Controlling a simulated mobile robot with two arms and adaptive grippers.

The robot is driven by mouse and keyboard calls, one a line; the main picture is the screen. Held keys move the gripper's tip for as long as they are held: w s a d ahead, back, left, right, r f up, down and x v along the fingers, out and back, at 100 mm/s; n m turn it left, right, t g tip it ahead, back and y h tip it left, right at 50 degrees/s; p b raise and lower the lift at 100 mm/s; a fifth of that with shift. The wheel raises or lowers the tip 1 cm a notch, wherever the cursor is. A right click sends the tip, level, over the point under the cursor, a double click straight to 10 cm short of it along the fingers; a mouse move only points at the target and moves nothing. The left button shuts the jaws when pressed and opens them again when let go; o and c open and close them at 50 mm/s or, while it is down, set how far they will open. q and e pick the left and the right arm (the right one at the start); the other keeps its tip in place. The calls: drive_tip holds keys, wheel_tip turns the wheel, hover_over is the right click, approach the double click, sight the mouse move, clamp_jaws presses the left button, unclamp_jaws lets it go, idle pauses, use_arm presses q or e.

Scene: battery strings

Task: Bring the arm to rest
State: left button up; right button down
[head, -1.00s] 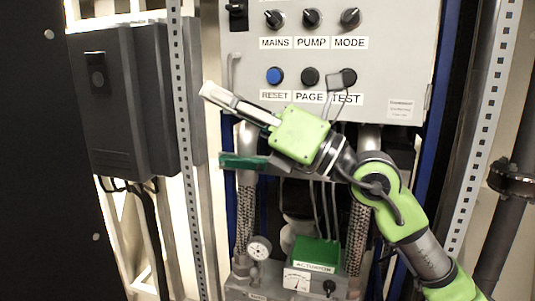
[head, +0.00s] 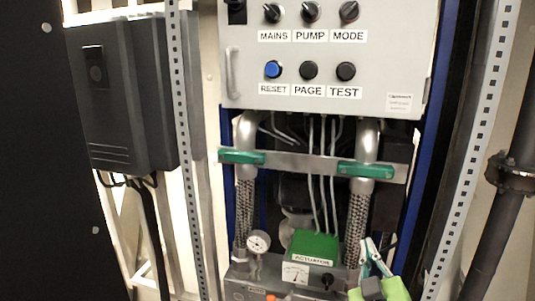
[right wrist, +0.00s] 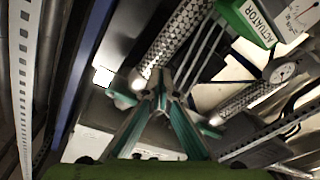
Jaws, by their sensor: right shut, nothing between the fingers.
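My right gripper (head: 374,252) is at the bottom right of the head view, in front of the lower right of the machinery. Its fingers point up and it is shut with nothing in it. In the right wrist view the fingertips (right wrist: 160,92) meet at the middle of the picture, with no object between them. Most of my right arm is below the picture edge. My left gripper is not in the head view.
A grey control panel (head: 385,80) with knobs and buttons is above. A green actuator box (head: 315,245) and a gauge (head: 258,242) are left of the gripper. A perforated post (head: 465,170) stands to the right.

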drive_tip(key=s+d+f+m+g+y, duration=0.1)
drive_tip(key=s+f+g, duration=0.3)
drive_tip(key=s+f, duration=0.5)
drive_tip(key=s+f+m+g, duration=0.1)
drive_tip(key=s+f+g, duration=0.4)
drive_tip(key=f, duration=0.8)
drive_tip(key=s+a+f+g+y, duration=0.1)
drive_tip(key=s+f+g, duration=0.25)
drive_tip(key=s, duration=0.45)
drive_tip(key=s+a+f+g+y, duration=0.1)
drive_tip(key=s+f+g, duration=0.1)
drive_tip(key=s+f, duration=0.45)
drive_tip(key=s+f+g, duration=0.1)
drive_tip(key=s+f, duration=0.2)
drive_tip(key=f, duration=1)
drive_tip(key=s+f+g, duration=0.1)
drive_tip(key=s+f, duration=0.1)
drive_tip(key=f, duration=1.2)
drive_tip(key=s+d+f, duration=0.2)
drive_tip(key=s+f, duration=1.2)
drive_tip(key=s, duration=0.2)
drive_tip(key=shift+s+d+g, duration=0.15)
drive_tip(key=shift+d+g, duration=0.15)
drive_tip(key=shift+g, duration=0.15)
